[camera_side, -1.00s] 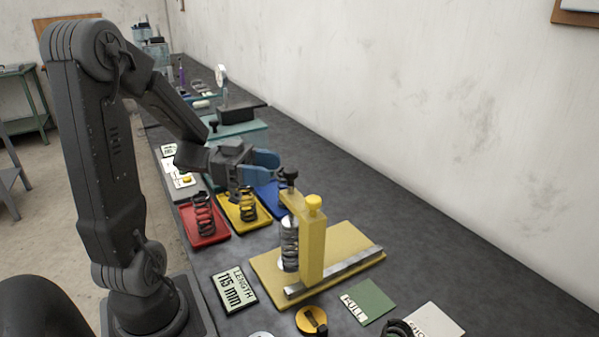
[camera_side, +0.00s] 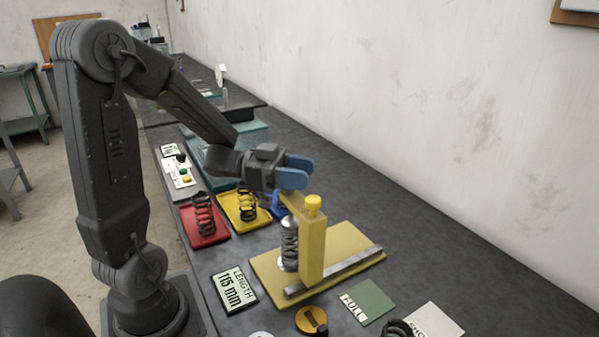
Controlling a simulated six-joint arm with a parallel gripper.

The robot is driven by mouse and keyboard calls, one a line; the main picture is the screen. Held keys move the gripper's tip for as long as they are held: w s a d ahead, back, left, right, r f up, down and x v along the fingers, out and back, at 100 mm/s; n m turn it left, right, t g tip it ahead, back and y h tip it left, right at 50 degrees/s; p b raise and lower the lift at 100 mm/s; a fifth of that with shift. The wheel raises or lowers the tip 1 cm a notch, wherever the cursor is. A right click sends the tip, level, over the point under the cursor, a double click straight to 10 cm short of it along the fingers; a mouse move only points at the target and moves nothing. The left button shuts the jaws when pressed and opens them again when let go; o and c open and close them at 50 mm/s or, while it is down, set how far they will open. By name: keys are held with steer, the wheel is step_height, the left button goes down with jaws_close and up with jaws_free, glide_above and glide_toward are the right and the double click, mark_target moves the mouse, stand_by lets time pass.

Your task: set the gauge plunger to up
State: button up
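The yellow gauge (camera_side: 312,245) stands on a yellow base plate with a metal rail along its front. A dark coil spring (camera_side: 290,243) sits upright in it, with a silver plate at its lower end. My gripper (camera_side: 293,170), with blue fingers, is at the top left of the gauge, where the black plunger knob stands. The fingers hide the knob, and I cannot tell whether they are shut on it or around it. A length display (camera_side: 234,289) reads 115 mm.
A green card (camera_side: 368,302) and a white card (camera_side: 432,320) lie in front. The bench right of the gauge is clear.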

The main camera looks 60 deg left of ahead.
mark_target(299, 194)
jaws_close()
steer(key=shift+r, duration=2.1)
steer(key=shift+o, duration=1.6)
jaws_free()
steer(key=shift+f, duration=0.1)
steer(key=v, duration=1.3)
steer(key=shift+s+a, duration=0.25)
steer(key=shift+a, duration=0.05)
steer(key=shift+w, duration=0.1)
